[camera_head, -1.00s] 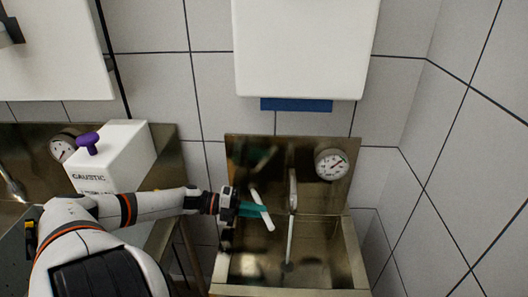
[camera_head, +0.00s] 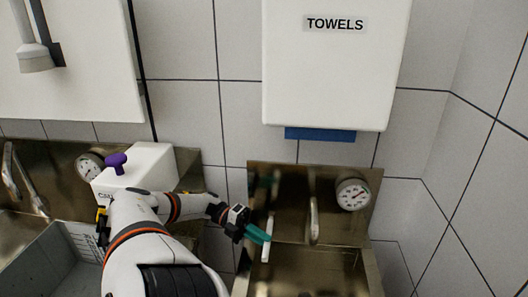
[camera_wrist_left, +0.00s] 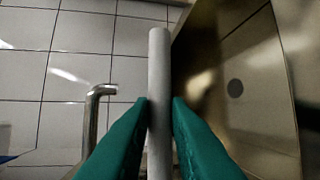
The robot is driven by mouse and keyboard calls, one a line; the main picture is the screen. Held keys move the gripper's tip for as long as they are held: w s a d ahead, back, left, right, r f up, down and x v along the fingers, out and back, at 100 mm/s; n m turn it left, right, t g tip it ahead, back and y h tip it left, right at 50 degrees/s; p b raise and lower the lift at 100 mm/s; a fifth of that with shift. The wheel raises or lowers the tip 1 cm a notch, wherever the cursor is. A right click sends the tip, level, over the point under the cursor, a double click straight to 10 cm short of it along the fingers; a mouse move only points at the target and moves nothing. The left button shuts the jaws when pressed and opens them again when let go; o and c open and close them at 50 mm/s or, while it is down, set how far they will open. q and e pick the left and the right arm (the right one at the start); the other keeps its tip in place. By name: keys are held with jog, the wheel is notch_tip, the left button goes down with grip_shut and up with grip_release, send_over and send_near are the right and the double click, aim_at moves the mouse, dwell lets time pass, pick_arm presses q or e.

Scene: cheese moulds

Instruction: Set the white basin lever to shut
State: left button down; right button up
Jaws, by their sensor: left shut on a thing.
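The white lever (camera_head: 267,240) is a slim bar at the left of the metal basin (camera_head: 375,280), in front of its steel back panel. It stands nearly upright in the head view, its top leaning slightly right. My left gripper (camera_head: 262,235) has teal fingers shut on the lever. In the left wrist view the white lever (camera_wrist_left: 159,60) runs between the two teal fingers of my left gripper (camera_wrist_left: 161,108), one on each side. My right gripper is not in view.
A steel spout (camera_head: 313,220) stands right of the lever, with a round gauge (camera_head: 352,194) beyond it. A towel dispenser (camera_head: 335,75) hangs above. A white caustic box with a purple knob (camera_head: 117,162) is at left, next to another sink.

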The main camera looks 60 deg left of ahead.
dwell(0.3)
pick_arm(q)
jog(key=c, duration=1.4)
grip_release()
jog(key=shift+o, duration=0.2)
